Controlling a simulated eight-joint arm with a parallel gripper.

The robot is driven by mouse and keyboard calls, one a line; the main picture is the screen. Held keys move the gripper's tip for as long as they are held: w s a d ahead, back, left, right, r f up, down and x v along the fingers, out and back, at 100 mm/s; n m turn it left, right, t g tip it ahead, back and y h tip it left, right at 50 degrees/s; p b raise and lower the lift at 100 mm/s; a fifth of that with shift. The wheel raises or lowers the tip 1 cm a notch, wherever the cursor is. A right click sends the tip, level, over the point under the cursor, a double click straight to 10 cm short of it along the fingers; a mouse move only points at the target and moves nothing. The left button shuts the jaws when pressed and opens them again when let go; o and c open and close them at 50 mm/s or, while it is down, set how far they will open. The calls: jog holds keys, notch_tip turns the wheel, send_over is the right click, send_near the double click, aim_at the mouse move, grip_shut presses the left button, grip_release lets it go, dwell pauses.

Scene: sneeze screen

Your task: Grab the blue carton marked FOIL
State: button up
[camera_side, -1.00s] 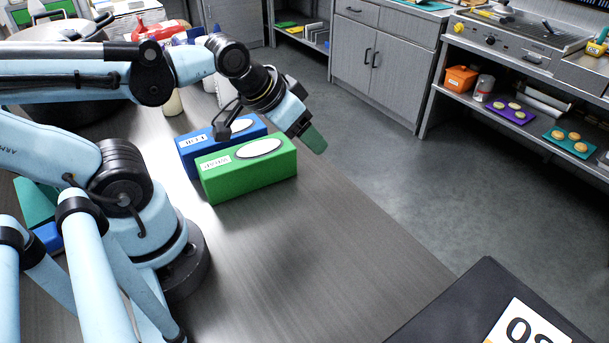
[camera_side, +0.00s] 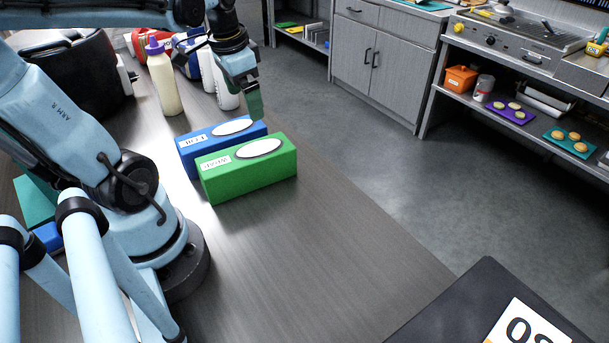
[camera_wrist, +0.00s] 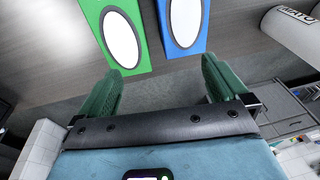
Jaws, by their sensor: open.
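The blue carton (camera_side: 204,142) lies on the table with a white label and a white oval on top. Its label is small and tilted in the side view, and seems to read FOIL. A green carton (camera_side: 247,176) lies close in front of it. My gripper (camera_side: 255,108) is above the table by the blue carton's far right end, pointing down, empty. In the wrist view my gripper (camera_wrist: 163,92) shows two green fingers spread wide. The blue carton (camera_wrist: 197,38) and the green carton (camera_wrist: 95,18) lie beyond the fingertips, touching neither.
A cream bottle with a purple cap (camera_side: 166,80) and white bottles stand behind the cartons.

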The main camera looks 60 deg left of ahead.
jog(key=g+h, duration=0.1)
jog(key=g, duration=0.1)
send_over(221, 132)
jog(key=f, duration=0.6)
jog(key=shift+s+a+f, duration=0.1)
jog(key=shift+a+f, duration=0.05)
jog(key=shift+a, duration=0.2)
jog(key=shift+d+f, duration=0.15)
jog(key=shift+f, duration=1.2)
jog(key=shift+d+f, duration=0.1)
jog(key=shift+f, duration=1.2)
jog(key=c, duration=1.2)
jog(key=shift+r, duration=0.15)
jog(key=shift+r, duration=4.85)
